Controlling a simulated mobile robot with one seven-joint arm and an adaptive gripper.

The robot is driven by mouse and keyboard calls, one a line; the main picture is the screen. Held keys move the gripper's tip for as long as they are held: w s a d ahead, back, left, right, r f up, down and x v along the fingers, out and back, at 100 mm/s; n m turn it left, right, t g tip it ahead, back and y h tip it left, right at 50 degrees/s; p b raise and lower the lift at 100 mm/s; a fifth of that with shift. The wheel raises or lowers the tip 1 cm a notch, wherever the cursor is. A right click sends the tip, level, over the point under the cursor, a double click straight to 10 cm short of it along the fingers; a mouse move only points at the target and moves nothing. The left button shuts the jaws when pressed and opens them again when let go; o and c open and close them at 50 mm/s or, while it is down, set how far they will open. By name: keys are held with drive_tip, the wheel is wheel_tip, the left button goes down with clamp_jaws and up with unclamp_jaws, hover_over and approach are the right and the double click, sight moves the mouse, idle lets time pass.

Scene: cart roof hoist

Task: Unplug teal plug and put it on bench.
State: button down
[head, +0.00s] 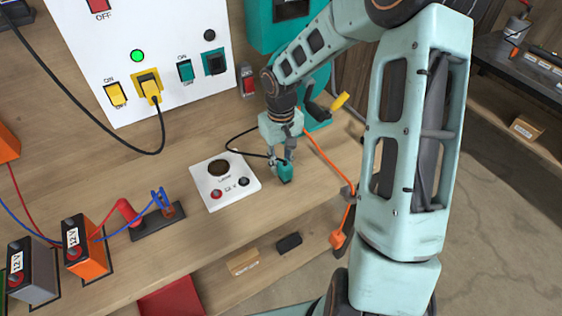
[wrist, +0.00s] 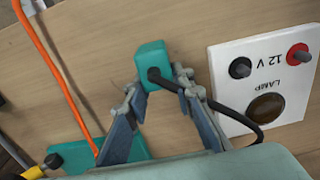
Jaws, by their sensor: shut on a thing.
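The teal plug (head: 285,173) is between the fingertips of my gripper (head: 281,160), low over the wooden bench (head: 225,240), right of the white lamp panel. I cannot tell whether it touches the bench. In the wrist view the teal plug (wrist: 151,60) shows as a block at the tips of my gripper (wrist: 158,84), with its black cord leaving it and curving past the lamp panel. On the white wall panel, the teal socket (head: 214,62) has no plug in it. The teal switch (head: 185,71) is beside it.
The lamp panel (head: 220,195) is close left of the plug. An orange cable (head: 325,160) runs to the right. A yellow plug (head: 149,84) sits in the wall panel. Batteries (head: 88,246) stand at left. Bare bench lies in front of the lamp panel.

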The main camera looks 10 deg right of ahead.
drive_tip(key=shift+f+b, duration=0.4)
drive_tip(key=shift+f, duration=0.1)
drive_tip(key=c, duration=1.6)
unclamp_jaws()
